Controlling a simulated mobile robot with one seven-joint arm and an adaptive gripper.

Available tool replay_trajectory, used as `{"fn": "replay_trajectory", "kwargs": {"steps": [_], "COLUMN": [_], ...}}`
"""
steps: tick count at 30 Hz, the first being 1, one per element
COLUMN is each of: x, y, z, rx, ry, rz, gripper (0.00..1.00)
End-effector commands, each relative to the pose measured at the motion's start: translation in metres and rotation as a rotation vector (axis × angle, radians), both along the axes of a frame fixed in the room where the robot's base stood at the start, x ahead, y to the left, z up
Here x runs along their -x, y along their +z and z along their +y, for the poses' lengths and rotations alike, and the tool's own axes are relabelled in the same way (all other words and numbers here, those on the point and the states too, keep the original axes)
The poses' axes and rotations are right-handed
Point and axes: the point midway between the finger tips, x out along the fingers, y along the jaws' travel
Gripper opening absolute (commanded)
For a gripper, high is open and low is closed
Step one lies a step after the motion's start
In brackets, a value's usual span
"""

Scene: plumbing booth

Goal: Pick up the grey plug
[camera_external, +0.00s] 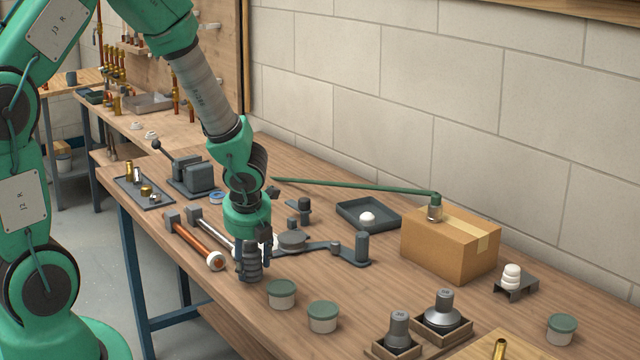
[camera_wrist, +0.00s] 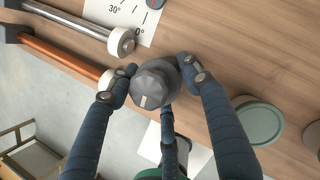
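The grey plug (camera_external: 251,266) is a dark, ridged piece near the front edge of the workbench. In the wrist view its faceted top with a small pale mark (camera_wrist: 151,88) faces me, and a round flange shows behind it. My gripper (camera_external: 253,246) points down over the plug. In the wrist view the blue fingers of my gripper (camera_wrist: 156,78) straddle it from left and right, with a third finger below. The tips look close against the flange, but I cannot tell whether they press on it. The plug's underside is hidden in the wrist view.
Two long-handled tools (camera_external: 195,238) lie just left. Lidded tubs (camera_external: 281,294) stand to the right, in front of a grey lever bracket (camera_external: 335,250). A cardboard box (camera_external: 450,247) is farther right, with a green bar reaching over the bench. Bare wood lies between these.

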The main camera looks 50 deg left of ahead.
Motion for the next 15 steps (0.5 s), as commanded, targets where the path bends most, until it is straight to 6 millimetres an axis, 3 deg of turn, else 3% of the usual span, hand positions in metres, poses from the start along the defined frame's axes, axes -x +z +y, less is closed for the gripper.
{"fn": "replay_trajectory", "kwargs": {"steps": [1, 5, 15], "x": [-0.0006, -0.0012, -0.0013], "y": [0.0001, 0.0007, 0.0029], "z": [-0.0001, 0.0000, 0.0001], "rx": [0.000, 0.000, 0.000], "ry": [0.000, -0.001, 0.000], "rz": [-0.001, -0.002, -0.002], "gripper": [0.27, 0.04, 0.04]}}
